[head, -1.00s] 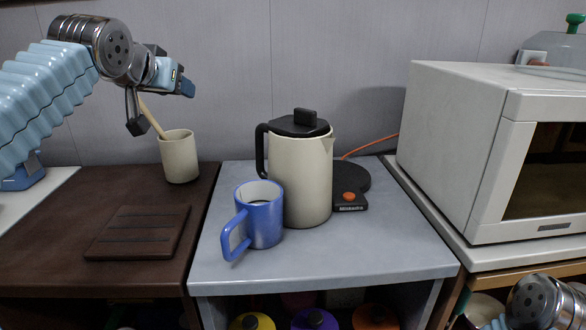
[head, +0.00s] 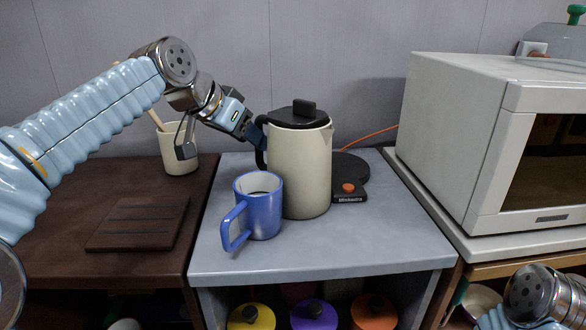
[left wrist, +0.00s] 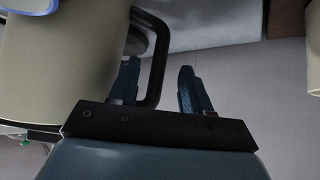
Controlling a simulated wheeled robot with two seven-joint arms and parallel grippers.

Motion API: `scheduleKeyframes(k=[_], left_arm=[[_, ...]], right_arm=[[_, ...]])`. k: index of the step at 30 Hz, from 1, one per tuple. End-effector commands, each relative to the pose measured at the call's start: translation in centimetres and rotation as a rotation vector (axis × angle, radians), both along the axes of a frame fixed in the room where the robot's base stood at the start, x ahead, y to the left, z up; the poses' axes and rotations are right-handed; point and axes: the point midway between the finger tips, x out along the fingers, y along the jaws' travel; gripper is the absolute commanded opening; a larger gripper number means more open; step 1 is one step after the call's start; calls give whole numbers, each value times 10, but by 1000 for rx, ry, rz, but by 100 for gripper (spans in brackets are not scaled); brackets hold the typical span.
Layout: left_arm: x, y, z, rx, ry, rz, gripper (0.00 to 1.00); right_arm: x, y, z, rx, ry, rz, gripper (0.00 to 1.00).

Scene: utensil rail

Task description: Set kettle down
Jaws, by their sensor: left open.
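The cream kettle (head: 302,172) with a black lid stands upright on the grey counter. It is in front of and left of its black base (head: 350,178), which has an orange button. My left gripper (head: 254,143) is at the kettle's black handle in the head view. In the left wrist view the left gripper (left wrist: 160,85) is open, with the kettle handle (left wrist: 158,60) between its two fingers. The kettle body (left wrist: 60,60) fills the left of that view. My right arm shows at the lower right of the head view; its fingers are out of sight.
A blue mug (head: 259,208) stands close in front of the kettle's left side. A cream utensil pot (head: 179,152) and a dark board (head: 138,223) are on the brown counter at left. A white microwave (head: 450,150) stands at right. The grey counter's front is clear.

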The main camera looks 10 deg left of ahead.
Motion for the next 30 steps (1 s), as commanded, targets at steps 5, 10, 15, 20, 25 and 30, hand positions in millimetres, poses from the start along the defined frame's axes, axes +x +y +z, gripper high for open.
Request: scheduleKeyframes(k=[5, 10, 15, 20, 25, 30], left_arm=[[18, -12, -18, 0, 2, -1, 48], [23, -15, -23, 0, 0, 0, 48], [23, -14, -23, 0, -1, 0, 44], [23, -14, -23, 0, -1, 0, 19], [23, -14, -23, 0, -1, 1, 0], [23, -14, -23, 0, -1, 1, 0]], right_arm=[[0, 0, 2, 0, 0, 0, 43], [0, 0, 2, 0, 0, 0, 43], [0, 0, 2, 0, 0, 0, 43], [0, 0, 2, 0, 0, 0, 43], [0, 0, 2, 0, 0, 0, 43], [0, 0, 2, 0, 0, 0, 43]])
